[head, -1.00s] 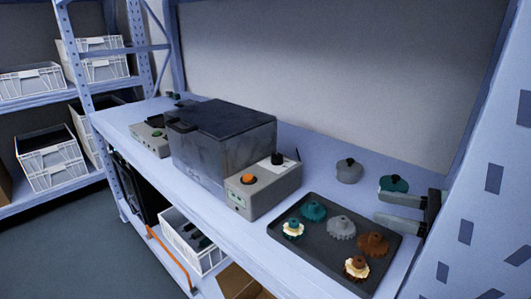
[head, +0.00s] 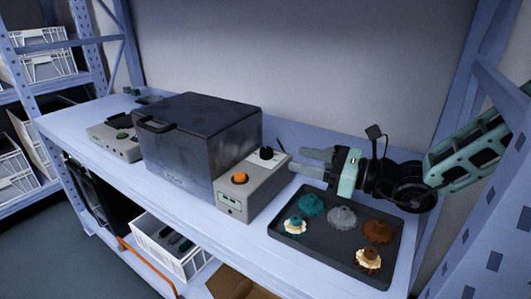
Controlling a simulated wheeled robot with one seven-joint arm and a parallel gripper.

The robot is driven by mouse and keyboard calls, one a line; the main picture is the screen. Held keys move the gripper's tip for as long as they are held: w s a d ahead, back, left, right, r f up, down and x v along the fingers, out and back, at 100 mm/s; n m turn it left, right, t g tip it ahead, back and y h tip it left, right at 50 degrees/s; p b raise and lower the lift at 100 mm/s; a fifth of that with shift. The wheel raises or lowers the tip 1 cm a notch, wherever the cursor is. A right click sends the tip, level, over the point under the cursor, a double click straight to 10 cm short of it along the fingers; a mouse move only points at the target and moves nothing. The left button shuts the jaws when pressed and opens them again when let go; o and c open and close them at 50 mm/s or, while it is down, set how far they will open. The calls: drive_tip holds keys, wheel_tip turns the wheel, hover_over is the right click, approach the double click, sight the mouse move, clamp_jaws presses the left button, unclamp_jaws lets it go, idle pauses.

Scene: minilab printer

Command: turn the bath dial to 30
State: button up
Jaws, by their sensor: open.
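The bath is a dark lidded box (head: 195,145) on the bench with a grey control unit (head: 240,198) at its right end. An orange knob (head: 240,178) sits on the front part of that unit's top. A black dial (head: 267,153) stands on a pale plate farther back on it. The dial's setting is too small to read. My gripper (head: 308,163) comes in from the right, level with the unit. Its two grey fingers are apart and empty, pointing left, a short way right of the black dial.
A dark tray (head: 282,252) with several teal, grey and brown fluted pieces lies below my gripper. The back wall limits room behind; a shelf upright stands at right.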

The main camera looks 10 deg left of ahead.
sight(266, 149)
drive_tip(key=b+x, duration=0.1)
drive_tip(key=x, duration=0.8)
drive_tip(key=shift+a, duration=0.2)
drive_tip(key=c, duration=1)
